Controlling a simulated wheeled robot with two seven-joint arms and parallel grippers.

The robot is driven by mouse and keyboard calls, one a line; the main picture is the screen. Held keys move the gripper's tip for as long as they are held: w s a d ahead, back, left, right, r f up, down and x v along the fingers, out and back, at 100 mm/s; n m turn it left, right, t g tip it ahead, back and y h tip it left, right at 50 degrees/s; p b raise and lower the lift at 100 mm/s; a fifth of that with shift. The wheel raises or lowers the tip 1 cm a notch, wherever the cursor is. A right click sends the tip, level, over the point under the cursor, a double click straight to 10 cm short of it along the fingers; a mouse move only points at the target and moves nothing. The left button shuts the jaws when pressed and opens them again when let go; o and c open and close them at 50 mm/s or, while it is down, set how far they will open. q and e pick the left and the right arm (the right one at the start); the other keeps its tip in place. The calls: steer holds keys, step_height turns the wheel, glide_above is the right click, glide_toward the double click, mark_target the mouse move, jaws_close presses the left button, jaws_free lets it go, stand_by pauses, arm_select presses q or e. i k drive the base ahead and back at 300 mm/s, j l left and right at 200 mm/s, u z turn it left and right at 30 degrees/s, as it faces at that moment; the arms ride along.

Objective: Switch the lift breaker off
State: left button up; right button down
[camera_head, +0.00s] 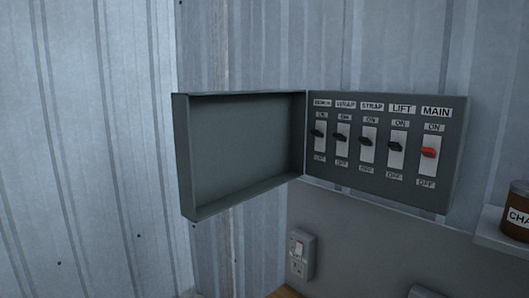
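A grey breaker panel (385,186) is on the corrugated metal wall in the head view, right of the middle. Its door (243,147) hangs wide open to the left. The lift breaker (396,148) is the fourth from the left, under the label LIFT; its black lever sits around the middle of a white plate, between ON above and OFF below. I cannot tell its setting for sure. The red-levered MAIN breaker (429,152) is just to its right, and the black-levered STRAP breaker (367,142) just to its left. Neither gripper is in view.
Two more black-levered breakers (330,134) fill the panel's left side. A small grey switch box (301,254) is on the wall below. A brown jar (516,211) stands on a white shelf (501,238) at the right edge. The space before the panel is clear.

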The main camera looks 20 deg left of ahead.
mark_target(395, 145)
steer(key=i+j+z, duration=0.1)
steer(key=j+z, duration=0.15)
steer(key=z, duration=0.25)
steer(key=i+j+z, duration=0.1)
steer(key=j+z, duration=0.25)
steer(key=z, duration=0.15)
steer(key=j+z, duration=0.25)
steer(key=j, duration=0.95)
steer(key=j+z, duration=0.2)
steer(key=j, duration=1)
steer(key=k+j, duration=0.15)
steer(key=j, duration=0.15)
steer(key=k+l, duration=0.1)
steer(key=l, duration=0.25)
steer(key=k+l, duration=0.15)
steer(key=l, duration=0.2)
